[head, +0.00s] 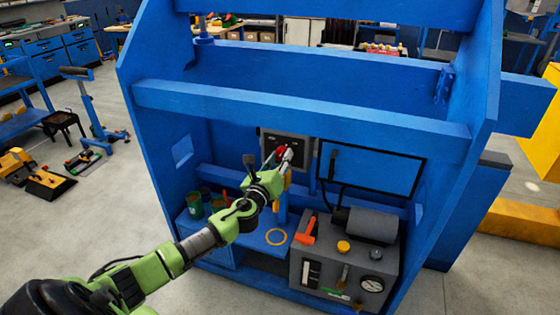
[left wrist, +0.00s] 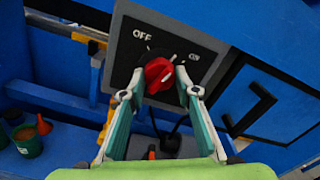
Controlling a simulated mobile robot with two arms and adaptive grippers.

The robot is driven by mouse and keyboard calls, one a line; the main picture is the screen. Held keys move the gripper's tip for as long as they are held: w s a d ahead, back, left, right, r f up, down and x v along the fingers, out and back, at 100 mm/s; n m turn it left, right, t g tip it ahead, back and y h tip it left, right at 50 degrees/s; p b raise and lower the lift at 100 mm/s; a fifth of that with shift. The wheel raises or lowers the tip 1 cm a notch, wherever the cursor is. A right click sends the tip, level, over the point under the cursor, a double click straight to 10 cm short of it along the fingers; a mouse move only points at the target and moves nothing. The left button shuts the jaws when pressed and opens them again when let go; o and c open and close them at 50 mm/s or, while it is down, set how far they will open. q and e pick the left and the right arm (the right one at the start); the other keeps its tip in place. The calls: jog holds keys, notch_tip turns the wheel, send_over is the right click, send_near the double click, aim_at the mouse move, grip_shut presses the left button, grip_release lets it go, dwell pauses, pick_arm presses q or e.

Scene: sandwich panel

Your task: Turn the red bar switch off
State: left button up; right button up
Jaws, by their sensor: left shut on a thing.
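The red bar switch (left wrist: 158,74) sits on a dark grey switch plate (left wrist: 128,42) with the words OFF at upper left and ON at right. In the head view the red switch (head: 281,151) shows small on the plate under the blue crossbeam. My left gripper (left wrist: 157,92) has one finger on each side of the switch and is shut on it. In the head view the left gripper (head: 284,157) partly covers the switch. The switch's exact angle is hard to tell. My right gripper is not in view.
The blue frame's crossbeam (head: 300,110) runs just above the switch plate. A black-edged panel (head: 372,168) is to its right. Below stands a grey machine box (head: 330,262) with a gauge and an orange-handled tool. A green can (head: 194,206) is at lower left.

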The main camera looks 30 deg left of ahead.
pick_arm(q)
jog(key=n+b, duration=0.1)
jog(key=n, duration=0.5)
jog(key=shift+n, duration=0.3)
jog(key=n, duration=0.6)
jog(key=shift+d, duration=0.1)
jog(key=shift+n, duration=0.4)
jog(key=o, duration=1.1)
jog(key=v, duration=1.2)
jog(key=shift+s, duration=0.1)
jog(key=shift+f, duration=0.1)
